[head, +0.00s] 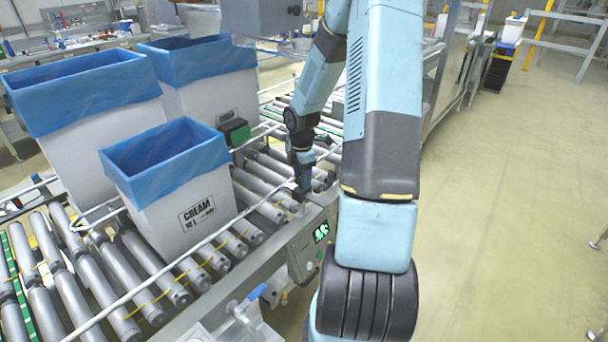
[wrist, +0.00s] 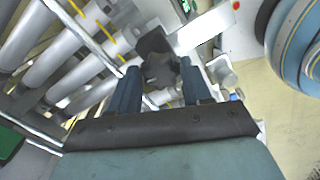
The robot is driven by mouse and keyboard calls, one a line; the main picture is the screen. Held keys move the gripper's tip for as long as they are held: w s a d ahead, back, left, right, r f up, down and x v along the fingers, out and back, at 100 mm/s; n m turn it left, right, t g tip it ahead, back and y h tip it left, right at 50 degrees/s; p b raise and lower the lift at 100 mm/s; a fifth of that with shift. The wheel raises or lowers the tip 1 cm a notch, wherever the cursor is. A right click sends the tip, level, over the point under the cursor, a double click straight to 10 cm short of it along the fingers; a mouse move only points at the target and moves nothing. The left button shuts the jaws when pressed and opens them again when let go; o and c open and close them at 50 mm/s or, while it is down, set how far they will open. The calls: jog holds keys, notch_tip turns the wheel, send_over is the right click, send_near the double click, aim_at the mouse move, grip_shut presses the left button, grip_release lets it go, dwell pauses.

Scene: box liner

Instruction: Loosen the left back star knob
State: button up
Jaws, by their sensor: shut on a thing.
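A dark star knob (wrist: 160,72) sits between the two fingers of my gripper (wrist: 159,66) in the wrist view. The fingers are shut on it, one on each side. In the head view my gripper (head: 299,186) points down at the near side rail of the roller conveyor. The knob itself is too small and covered to make out there. Whether it is loose or tight cannot be told.
A white box marked CREAM (head: 196,218) with a blue liner (head: 168,160) stands on the rollers left of my gripper. Two larger lined boxes stand behind it. A small control panel with a green display (head: 320,232) is just below my gripper.

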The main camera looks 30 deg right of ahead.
jog(key=shift+w+a+r+n, duration=0.1)
jog(key=shift+w+r+n, duration=0.1)
jog(key=shift+w+n, duration=0.3)
jog(key=o, duration=0.8)
jog(key=shift+f, duration=0.1)
jog(key=shift+o, duration=1.2)
jog(key=shift+s, duration=0.15)
jog(key=shift+s, duration=0.1)
jog(key=shift+r, duration=3.65)
